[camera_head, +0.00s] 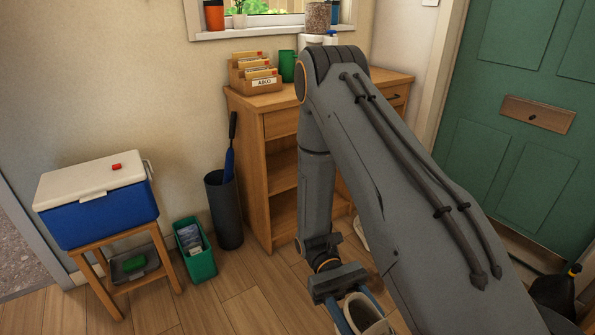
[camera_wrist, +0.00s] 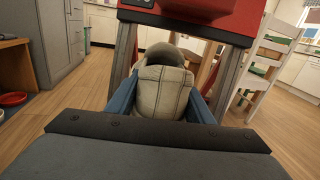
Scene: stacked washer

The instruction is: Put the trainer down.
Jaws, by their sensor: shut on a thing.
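The trainer (camera_wrist: 160,92) is cream-coloured with visible stitching and sits between my gripper's blue fingers in the wrist view. In the head view the trainer (camera_head: 364,314) shows at the bottom edge, partly cut off by the frame. My gripper (camera_head: 352,300) is shut on the trainer, low in front of the wooden cabinet. In the wrist view my gripper (camera_wrist: 160,105) has one finger on each side of the trainer. The trainer's lower part is hidden, and I cannot tell whether it touches the floor.
A wooden cabinet (camera_head: 258,175) stands behind my arm. A blue cooler (camera_head: 100,212) on a small wooden stand, a green bin (camera_head: 196,250) and a dark umbrella holder (camera_head: 224,212) are at left. Floorboards (camera_head: 245,308) are clear left of my gripper. A green door (camera_head: 520,110) is at right.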

